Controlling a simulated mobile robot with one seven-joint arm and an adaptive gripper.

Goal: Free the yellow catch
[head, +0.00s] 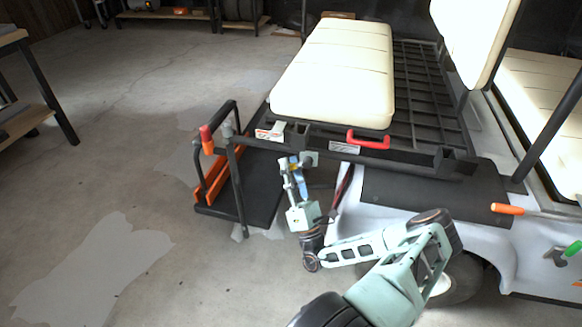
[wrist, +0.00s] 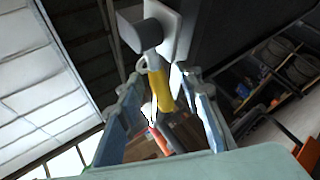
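The yellow catch (wrist: 159,88) shows in the wrist view as a short yellow lever hanging from a grey round knob (wrist: 140,33) beside a pale plate. My gripper (wrist: 165,90) is open, with one finger on each side of the yellow lever. Gaps show between the lever and both fingers, and I see no clear grip on it. In the head view my gripper (head: 293,168) points up below the front edge of the cart's rear frame, close to a grey knob; the fingers largely hide the catch there.
The cart has a cream seat cushion (head: 335,75), a red handle (head: 368,140) and an orange grip (head: 507,209). Left of my gripper are a black footplate (head: 262,190) and an upright bar with a red knob (head: 207,138).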

